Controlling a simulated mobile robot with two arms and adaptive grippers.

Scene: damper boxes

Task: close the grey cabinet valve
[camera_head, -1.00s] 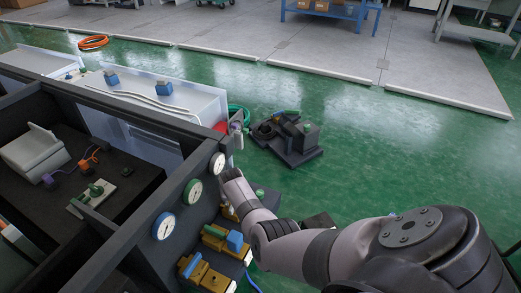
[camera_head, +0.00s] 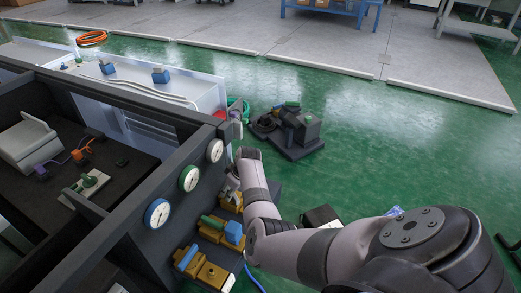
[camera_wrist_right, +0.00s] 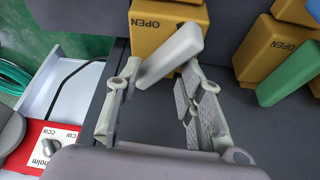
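The grey valve in the right wrist view is a yellow body (camera_wrist_right: 158,38) marked OPEN with a light grey lever handle (camera_wrist_right: 172,56). The handle lies slantwise across the picture. My right gripper (camera_wrist_right: 160,82) is open, with its two fingers apart and the handle's near end close to the gap between the tips. I cannot tell whether a finger touches it. In the head view my right gripper (camera_head: 232,186) is small and partly hidden beside the cabinet front, above the yellow valves, and covers part of the grey valve. My left gripper is not in view.
A green-handled valve (camera_wrist_right: 290,75) sits right of the grey one. A blue-handled valve (camera_head: 187,257) is nearer in the head view. Three gauges (camera_head: 189,178) line the dark cabinet front (camera_head: 165,185). A red panel (camera_wrist_right: 40,140) with a knob is at left in the wrist view.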

